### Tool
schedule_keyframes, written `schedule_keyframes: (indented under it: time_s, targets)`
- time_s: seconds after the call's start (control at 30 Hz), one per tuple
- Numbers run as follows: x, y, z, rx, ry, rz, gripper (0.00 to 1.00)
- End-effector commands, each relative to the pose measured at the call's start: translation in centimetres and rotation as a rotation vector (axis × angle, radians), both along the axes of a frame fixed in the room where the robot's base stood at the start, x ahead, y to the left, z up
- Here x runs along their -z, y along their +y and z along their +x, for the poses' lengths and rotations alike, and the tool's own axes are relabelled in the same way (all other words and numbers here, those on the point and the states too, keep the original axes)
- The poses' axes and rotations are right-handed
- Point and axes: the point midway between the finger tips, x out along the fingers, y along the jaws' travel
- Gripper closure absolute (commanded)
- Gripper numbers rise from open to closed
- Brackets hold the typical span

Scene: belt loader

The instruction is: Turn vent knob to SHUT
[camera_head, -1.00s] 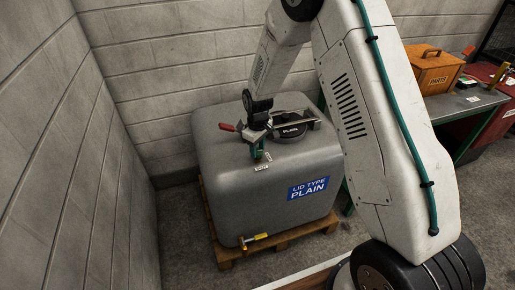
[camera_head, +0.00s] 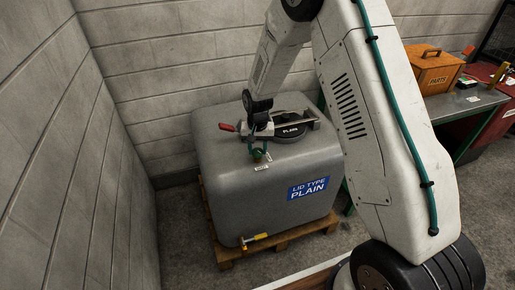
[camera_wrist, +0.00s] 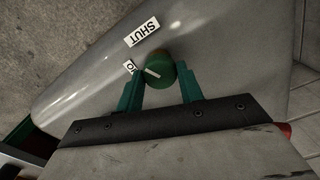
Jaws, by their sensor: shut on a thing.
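The vent knob (camera_wrist: 159,68) is a round green knob with a white pointer line, on top of the grey tank (camera_head: 240,205). My gripper (camera_wrist: 161,77) has its two teal fingers on either side of the knob and is shut on it. The pointer line slants left, toward the label starting with "O" (camera_wrist: 129,67), which is partly hidden. The white SHUT label (camera_wrist: 142,32) lies beyond the knob, up and left in the wrist view. In the head view my gripper (camera_head: 258,153) is at the tank's top front edge.
The black PLAIN lid (camera_head: 290,130) is close behind and right of my gripper. A red-handled part (camera_head: 227,127) shows to its left. A yellow-handled valve (camera_head: 254,239) sits low on the tank's front. Block walls (camera_head: 150,80) stand behind and left.

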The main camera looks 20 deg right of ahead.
Motion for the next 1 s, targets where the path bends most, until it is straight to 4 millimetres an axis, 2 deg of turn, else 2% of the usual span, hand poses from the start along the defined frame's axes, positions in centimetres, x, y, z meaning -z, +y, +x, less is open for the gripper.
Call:
schedule_keyframes:
  time_s: [0.2, 0.5, 1.0]
  targets:
    - [0.01, 0.05, -0.04, 0.187, 0.001, 0.000, 0.86]
    - [0.01, 0.06, -0.04, 0.371, 0.001, 0.000, 0.86]
    - [0.01, 0.07, -0.04, 0.460, 0.001, 0.000, 0.86]
